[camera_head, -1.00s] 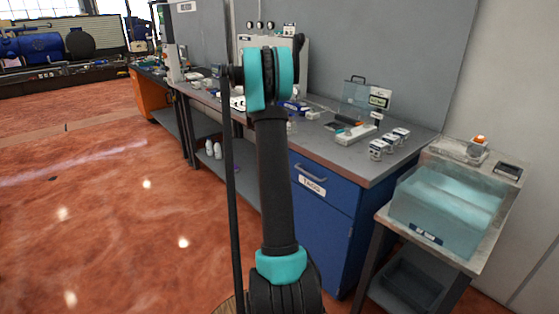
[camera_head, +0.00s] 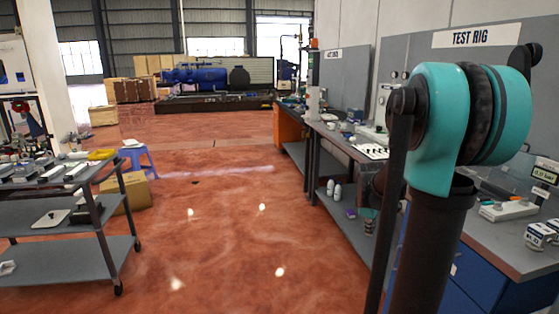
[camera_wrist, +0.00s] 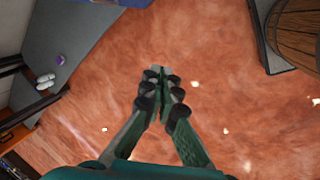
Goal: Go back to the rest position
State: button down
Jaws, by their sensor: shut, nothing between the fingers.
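My gripper (camera_wrist: 159,72) shows in the wrist view, pointing down over the reddish floor. Its fingers are together and nothing is between them. In the head view my teal and black arm rises at the right in front of the workbench, and I cannot make out the gripper there.
A workbench (camera_head: 520,252) with a "TEST RIG" sign (camera_head: 470,38) stands at the right. A grey shelf cart (camera_head: 75,218) is at the left, beside a cardboard box (camera_head: 130,190) and a blue stool (camera_head: 138,157). The floor (camera_head: 235,235) between is clear.

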jog(key=s+a+f+m, duration=0.2)
jog(key=s+a+m, duration=0.1)
jog(key=s, duration=0.4)
jog(key=s+a+f+m+y, duration=0.1)
jog(key=s+a+f+m, duration=0.1)
jog(key=s+a, duration=0.3)
jog(key=s+a+f+m+t+y, duration=0.1)
jog(key=s+a+f+m, duration=0.2)
jog(key=s, duration=0.6)
jog(key=shift+a+m, duration=0.75)
jog(key=shift+m, duration=0.25)
